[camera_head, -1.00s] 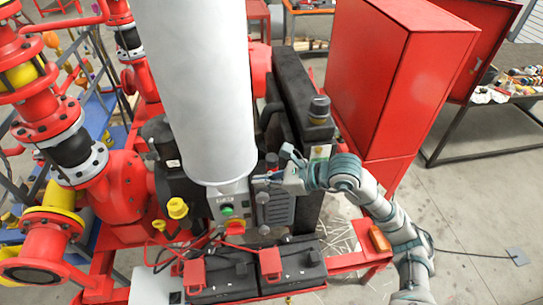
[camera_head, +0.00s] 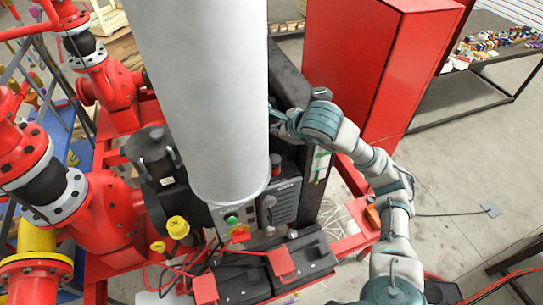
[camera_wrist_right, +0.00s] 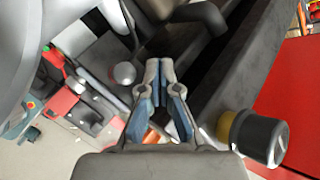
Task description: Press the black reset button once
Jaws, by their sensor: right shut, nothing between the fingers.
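A grey control panel (camera_head: 222,212) sits below the big white cylinder in the head view. It carries a green button (camera_head: 231,217) and a red button (camera_head: 240,233). I cannot make out a black button on it with certainty. My right gripper (camera_head: 277,117) is at the cylinder's right side, beyond and above the panel, with its tips partly hidden by the cylinder. In the right wrist view the same gripper (camera_wrist_right: 158,78) is shut with nothing in it, its tips over dark machinery and apart from the panel. My left gripper is not in view.
The white cylinder (camera_head: 205,90) stands tall close to my right gripper. A black-and-yellow cap (camera_wrist_right: 255,135) stands right of the gripper in the wrist view. Black batteries (camera_head: 310,255) lie in front of the panel. A red cabinet (camera_head: 360,70) stands behind my right arm.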

